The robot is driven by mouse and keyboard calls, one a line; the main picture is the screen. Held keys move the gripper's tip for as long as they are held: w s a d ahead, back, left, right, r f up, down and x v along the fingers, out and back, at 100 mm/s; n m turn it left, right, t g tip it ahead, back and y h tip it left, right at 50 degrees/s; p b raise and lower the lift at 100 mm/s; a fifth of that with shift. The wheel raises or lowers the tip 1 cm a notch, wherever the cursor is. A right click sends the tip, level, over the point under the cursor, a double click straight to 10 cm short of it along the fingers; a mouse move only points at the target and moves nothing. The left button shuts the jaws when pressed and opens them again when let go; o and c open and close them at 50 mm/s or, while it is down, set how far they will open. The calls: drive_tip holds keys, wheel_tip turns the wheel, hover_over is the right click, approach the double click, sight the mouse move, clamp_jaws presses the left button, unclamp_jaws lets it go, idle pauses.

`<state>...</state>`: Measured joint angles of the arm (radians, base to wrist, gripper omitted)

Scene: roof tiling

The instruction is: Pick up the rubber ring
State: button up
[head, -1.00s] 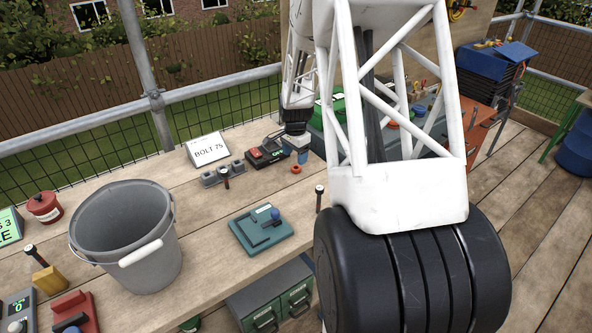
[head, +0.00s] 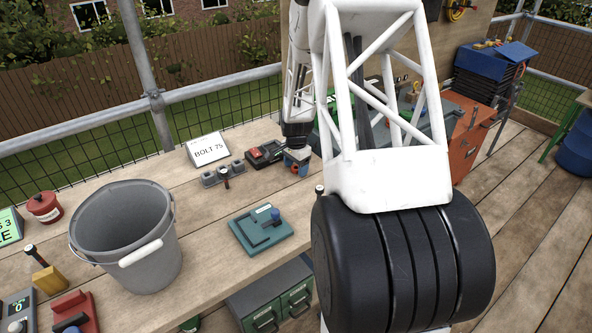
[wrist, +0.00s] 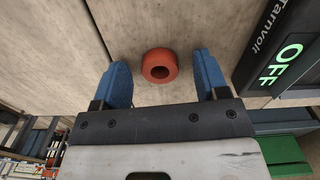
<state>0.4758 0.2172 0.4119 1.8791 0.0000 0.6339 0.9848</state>
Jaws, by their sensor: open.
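The rubber ring (wrist: 160,65) is a small orange-red ring lying flat on the wooden bench top. In the wrist view it sits between and slightly beyond the two blue fingers of my gripper (wrist: 163,75), which is open and empty. The fingers are apart from the ring on both sides. In the head view my gripper (head: 297,163) is low over the bench, right over the ring, which is mostly hidden behind the fingers.
A black and red device (head: 265,153) stands close to the left of my gripper. Its OFF display (wrist: 284,66) shows in the wrist view. A teal latch plate (head: 261,231), a grey bucket (head: 125,235) and a BOLT 75 sign (head: 209,149) are farther left.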

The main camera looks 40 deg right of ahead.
idle(0.5)
drive_tip(key=c, duration=1)
